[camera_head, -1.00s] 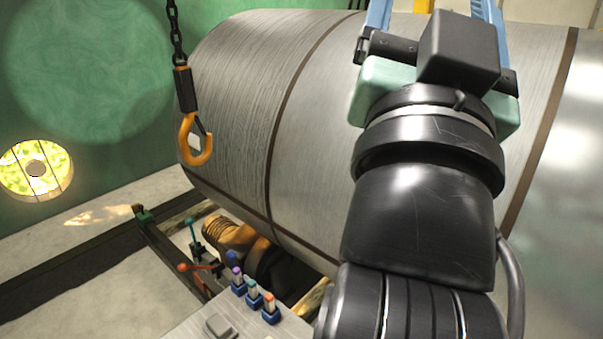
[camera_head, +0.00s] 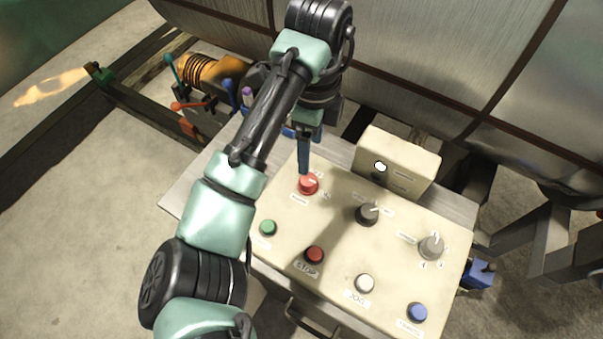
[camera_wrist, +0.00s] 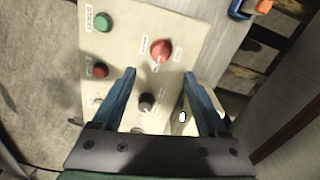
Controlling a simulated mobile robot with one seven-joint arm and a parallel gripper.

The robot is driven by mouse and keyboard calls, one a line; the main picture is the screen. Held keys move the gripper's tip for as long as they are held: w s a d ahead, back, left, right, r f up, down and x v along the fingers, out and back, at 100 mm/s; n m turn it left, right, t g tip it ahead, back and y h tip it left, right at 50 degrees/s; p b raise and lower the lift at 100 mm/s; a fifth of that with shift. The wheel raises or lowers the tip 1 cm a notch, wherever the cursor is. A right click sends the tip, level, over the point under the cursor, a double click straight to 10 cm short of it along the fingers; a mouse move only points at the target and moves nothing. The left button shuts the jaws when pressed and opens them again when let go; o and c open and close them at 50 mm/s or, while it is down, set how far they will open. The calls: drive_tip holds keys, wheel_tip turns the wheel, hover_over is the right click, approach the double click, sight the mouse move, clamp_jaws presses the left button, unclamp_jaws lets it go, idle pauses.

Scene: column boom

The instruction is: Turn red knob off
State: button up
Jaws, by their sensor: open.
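The red knob (camera_head: 308,184) sits at the upper left of the beige control panel (camera_head: 340,225), with small labels around it. In the wrist view the red knob (camera_wrist: 161,50) lies just beyond the fingertips, up and between them, with its white pointer mark toward the lower side. My gripper (camera_wrist: 158,72) is open, with its two blue fingers apart and nothing between them. In the head view my gripper (camera_head: 303,172) is pointed down at the red knob; one finger overlaps its upper edge there. I cannot tell whether they touch.
The panel also carries a dark knob (camera_head: 368,213), a grey knob (camera_head: 432,247), green (camera_head: 268,228), red (camera_head: 315,254), white (camera_head: 365,283) and blue (camera_head: 417,312) buttons. A raised beige box (camera_head: 398,160) stands behind. Coloured levers (camera_head: 230,90) are at the left rear.

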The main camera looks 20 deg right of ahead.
sight(309, 179)
wheel_tip(309, 179, down, 10)
drive_tip(key=shift+s+a+f+p, duration=0.1)
drive_tip(key=shift+a+f+p, duration=0.1)
drive_tip(key=shift+p, duration=0.15)
clamp_jaws()
